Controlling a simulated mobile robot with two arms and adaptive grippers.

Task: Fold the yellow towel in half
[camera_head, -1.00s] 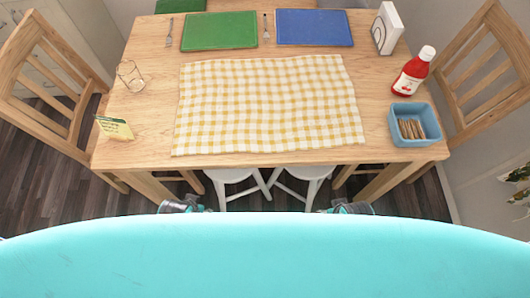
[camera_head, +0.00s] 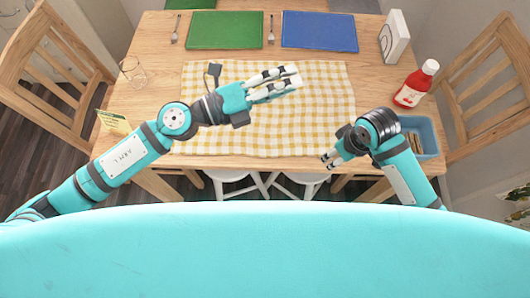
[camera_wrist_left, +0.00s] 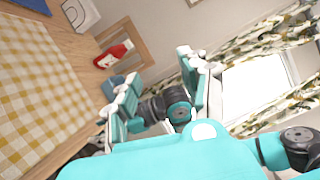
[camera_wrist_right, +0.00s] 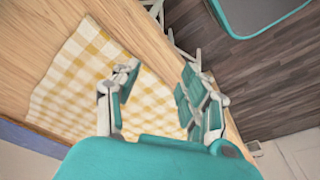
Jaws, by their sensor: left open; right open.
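The yellow and white checked towel (camera_head: 300,128) lies flat and spread out on the wooden table. It also shows in the left wrist view (camera_wrist_left: 35,95) and in the right wrist view (camera_wrist_right: 85,75). My left gripper (camera_head: 296,76) is open and empty above the middle of the towel, pointing right. My right gripper (camera_head: 329,160) is open and empty near the towel's front edge, right of its middle, pointing left. I cannot tell how high either gripper is. My arms hide parts of the towel's left side and front right corner.
A green mat (camera_head: 225,30) and a blue mat (camera_head: 319,30) lie behind the towel. A ketchup bottle (camera_head: 416,84), a white holder (camera_head: 394,38) and a blue box (camera_head: 428,137) stand at the right. A glass (camera_head: 132,72) and a small card (camera_head: 113,122) stand at the left.

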